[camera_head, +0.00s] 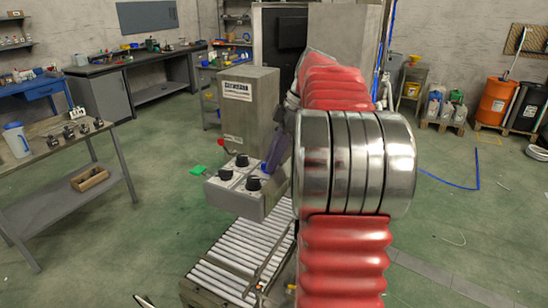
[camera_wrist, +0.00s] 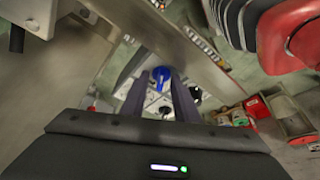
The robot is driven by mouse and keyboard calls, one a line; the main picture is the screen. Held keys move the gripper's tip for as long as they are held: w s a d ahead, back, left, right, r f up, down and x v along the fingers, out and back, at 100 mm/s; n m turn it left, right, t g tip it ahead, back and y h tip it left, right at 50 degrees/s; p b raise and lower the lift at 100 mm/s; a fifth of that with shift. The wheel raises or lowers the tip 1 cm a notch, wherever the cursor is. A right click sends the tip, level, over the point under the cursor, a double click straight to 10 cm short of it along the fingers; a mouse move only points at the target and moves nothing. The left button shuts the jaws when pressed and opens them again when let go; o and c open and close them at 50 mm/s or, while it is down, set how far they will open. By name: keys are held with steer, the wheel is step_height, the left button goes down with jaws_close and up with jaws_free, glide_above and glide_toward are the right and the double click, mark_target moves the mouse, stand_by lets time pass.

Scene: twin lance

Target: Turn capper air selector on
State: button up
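The capper's grey control box (camera_head: 236,188) carries several black selector knobs (camera_head: 253,184) on pale plates on its sloping top. A blue knob (camera_wrist: 161,74) shows in the wrist view, with a black knob (camera_wrist: 195,95) to its right. In the head view, a little blue shows at the box's right end, mostly hidden by my gripper (camera_head: 274,165). My gripper is open, its two dark fingers apart (camera_wrist: 160,88), with the blue knob in line with the gap. I cannot tell whether the fingers touch it. Labels are too small to read, so the air selector's label and setting are unclear.
The tall grey capper housing (camera_head: 248,110) stands just behind the control box, with a red button (camera_head: 222,143) on its left side. A roller conveyor (camera_head: 240,250) runs below. A workbench (camera_head: 50,150) stands left. Green floor is open on the right.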

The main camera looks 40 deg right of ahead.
steer(key=shift+r, duration=0.1)
steer(key=v, duration=1.3)
steer(key=shift+s+r, duration=0.15)
steer(key=shift+d, duration=0.1)
stand_by(0.5)
steer(key=a+f+m+h, duration=0.1)
steer(key=a+f+m, duration=0.15)
steer(key=a, duration=0.85)
steer(key=a+f+m+h, duration=0.1)
steer(key=a+f+m, duration=0.15)
steer(key=a, duration=0.85)
steer(key=s+a+f+m+t+h, duration=0.1)
steer(key=s+a+f+m, duration=0.4)
steer(key=s+a+f, duration=0.7)
step_height(320, 180, down, 4)
steer(key=a+t, duration=0.1)
steer(key=a, duration=0.1)
steer(key=shift+s+a+t, duration=0.25)
steer(key=shift+a+t, duration=0.1)
steer(key=shift+t, duration=0.05)
